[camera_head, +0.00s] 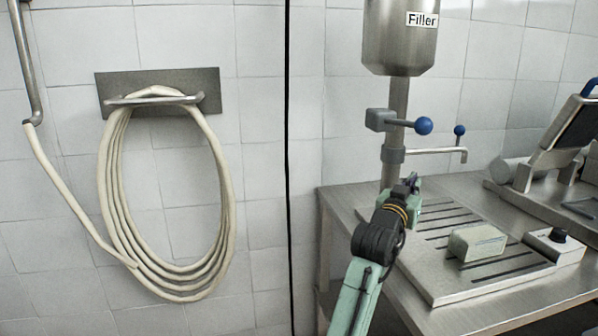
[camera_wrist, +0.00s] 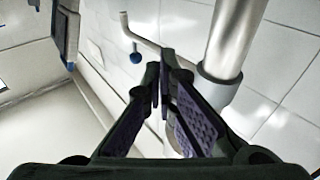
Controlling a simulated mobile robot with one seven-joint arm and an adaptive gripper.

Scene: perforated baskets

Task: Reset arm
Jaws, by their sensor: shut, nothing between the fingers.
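My gripper (camera_head: 411,184) is in front of the lower part of the filler's steel pipe (camera_head: 397,105) in the head view, above the left end of the slotted steel plate (camera_head: 430,262). In the wrist view my gripper (camera_wrist: 159,78) has its two dark fingers with purple pads brought together at the tips, with nothing between them. The pipe (camera_wrist: 232,35) stands close to the right of the fingers there. I cannot tell whether the gripper touches it.
The filler tank (camera_head: 400,45) hangs above, with a blue-knobbed lever (camera_head: 423,125) and a thin spout (camera_head: 440,151). A small greenish block (camera_head: 477,243) lies on the plate. A machine (camera_head: 562,130) stands at right. A coiled hose (camera_head: 112,215) hangs at left.

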